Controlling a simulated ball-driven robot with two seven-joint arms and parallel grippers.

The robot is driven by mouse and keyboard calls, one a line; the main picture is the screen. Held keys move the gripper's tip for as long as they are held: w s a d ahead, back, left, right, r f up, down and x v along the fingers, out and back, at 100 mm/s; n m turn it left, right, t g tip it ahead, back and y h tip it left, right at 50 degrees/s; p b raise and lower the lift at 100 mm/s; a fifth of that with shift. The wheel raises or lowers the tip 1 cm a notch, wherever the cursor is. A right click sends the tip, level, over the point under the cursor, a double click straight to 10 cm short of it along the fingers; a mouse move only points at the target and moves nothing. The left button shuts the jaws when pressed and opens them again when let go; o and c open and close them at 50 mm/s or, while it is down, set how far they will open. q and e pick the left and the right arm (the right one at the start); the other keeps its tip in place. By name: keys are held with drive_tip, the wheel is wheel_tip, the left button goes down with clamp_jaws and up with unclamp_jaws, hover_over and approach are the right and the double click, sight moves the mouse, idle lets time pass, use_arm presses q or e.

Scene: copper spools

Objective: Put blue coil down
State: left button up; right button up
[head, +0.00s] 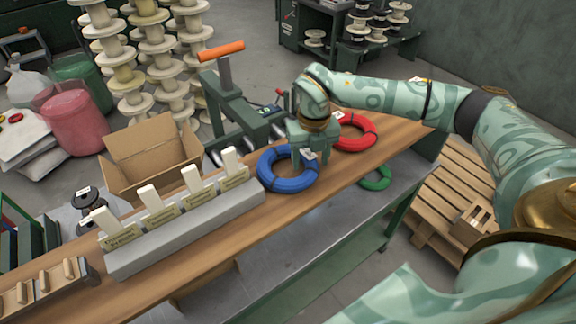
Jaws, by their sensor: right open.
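The blue coil (287,184) lies flat on the wooden bench top, between the grey block with upright white pegs and the red coil. My right gripper (308,157) points down over the blue coil's right side. Its jaws are open around or just above the ring there; the fingertips are too small to tell if they touch it. A small white tag shows on the coil next to the gripper. My left gripper is out of view.
A red coil (362,142) lies just right of the gripper. A green coil (376,185) is on the lower shelf. The grey peg block (190,238), an open cardboard box (150,158) and a green device with an orange handle (222,50) stand nearby. Bench room is narrow.

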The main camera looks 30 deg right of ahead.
drive_tip(key=shift+f, duration=0.2)
drive_tip(key=shift+c, duration=0.4)
drive_tip(key=c, duration=1)
clamp_jaws()
drive_tip(key=shift+r, duration=0.15)
